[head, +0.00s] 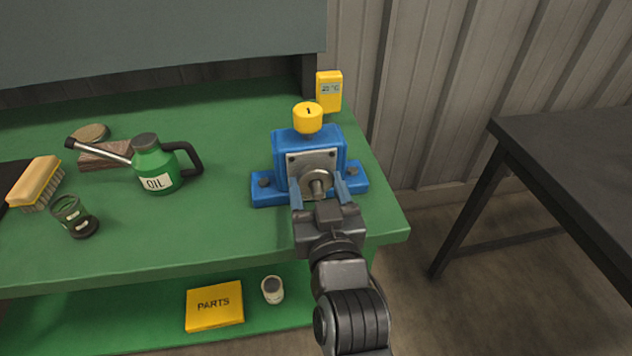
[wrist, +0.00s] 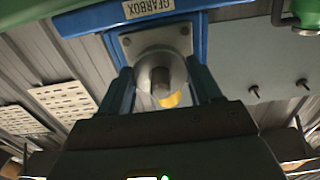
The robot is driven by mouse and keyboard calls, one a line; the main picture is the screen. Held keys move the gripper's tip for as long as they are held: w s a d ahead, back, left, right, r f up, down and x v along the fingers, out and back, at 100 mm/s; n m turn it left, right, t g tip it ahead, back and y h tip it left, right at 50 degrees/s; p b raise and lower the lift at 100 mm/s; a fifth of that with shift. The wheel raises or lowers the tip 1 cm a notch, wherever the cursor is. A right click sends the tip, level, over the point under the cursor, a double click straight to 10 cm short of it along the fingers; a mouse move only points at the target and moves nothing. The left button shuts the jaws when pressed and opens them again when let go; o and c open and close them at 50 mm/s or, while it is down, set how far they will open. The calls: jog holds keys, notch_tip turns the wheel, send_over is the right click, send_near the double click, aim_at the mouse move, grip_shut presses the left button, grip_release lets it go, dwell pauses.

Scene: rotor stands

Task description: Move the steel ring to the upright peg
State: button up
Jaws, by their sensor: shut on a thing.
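The steel ring (head: 312,174) is a pale metal disc on the front of the blue gearbox (head: 308,147). In the wrist view the ring (wrist: 152,62) sits around the stub shaft (wrist: 160,88), in front of a square grey plate. My gripper (head: 319,187) reaches in from the front, with one finger at each side of the ring. It is shut on the ring, and the fingers also show in the wrist view (wrist: 162,86). I cannot make out an upright peg in either view.
The gearbox stands near the right end of the green bench (head: 225,225). A yellow cap (head: 308,118) tops it, and a yellow meter (head: 329,92) is behind. An oil can (head: 154,165) stands left. A dark table (head: 590,150) is at right, across a floor gap.

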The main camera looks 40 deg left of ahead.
jog(key=shift+p+v, duration=1)
jog(key=shift+v, duration=2.7)
